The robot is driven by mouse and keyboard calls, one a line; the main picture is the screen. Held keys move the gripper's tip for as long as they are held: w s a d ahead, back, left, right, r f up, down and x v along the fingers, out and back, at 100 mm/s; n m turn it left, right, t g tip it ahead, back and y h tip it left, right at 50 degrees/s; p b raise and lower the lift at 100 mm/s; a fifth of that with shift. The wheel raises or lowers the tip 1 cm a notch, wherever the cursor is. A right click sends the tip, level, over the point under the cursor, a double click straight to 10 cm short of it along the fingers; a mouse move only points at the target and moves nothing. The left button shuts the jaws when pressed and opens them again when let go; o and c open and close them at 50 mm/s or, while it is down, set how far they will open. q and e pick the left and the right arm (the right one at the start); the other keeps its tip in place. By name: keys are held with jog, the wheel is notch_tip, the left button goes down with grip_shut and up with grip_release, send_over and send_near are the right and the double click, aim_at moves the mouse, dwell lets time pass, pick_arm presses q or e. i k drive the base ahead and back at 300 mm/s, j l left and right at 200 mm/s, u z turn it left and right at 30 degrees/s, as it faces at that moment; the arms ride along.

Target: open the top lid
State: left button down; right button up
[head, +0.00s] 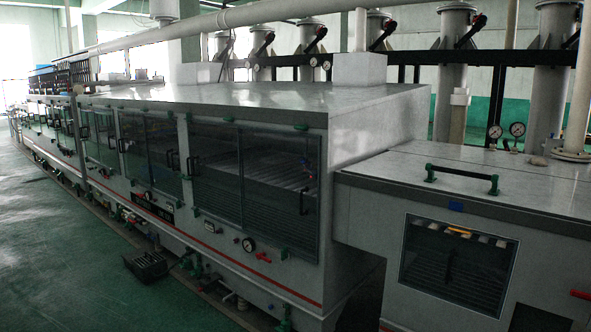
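The top lid (520,186) is a flat grey panel on the low machine section at the right, and it lies closed. A dark bar handle (462,175) with green end mounts stands on it near the front edge. A small blue patch (456,206) is on the front edge below the handle. Neither of my grippers shows in the head view, so nothing is seen touching the lid or the handle.
A long grey machine (225,232) with dark glass doors (278,180) runs back to the left. A dark window (456,262) is under the lid. Gauges (516,129) and upright cylinders (548,65) stand behind. A black crate (145,266) lies on the green floor, open at left.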

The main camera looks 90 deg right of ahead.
aim_at(568, 199)
jog(key=z, duration=3.7)
jog(key=i+z, duration=0.2)
jog(key=k, duration=0.1)
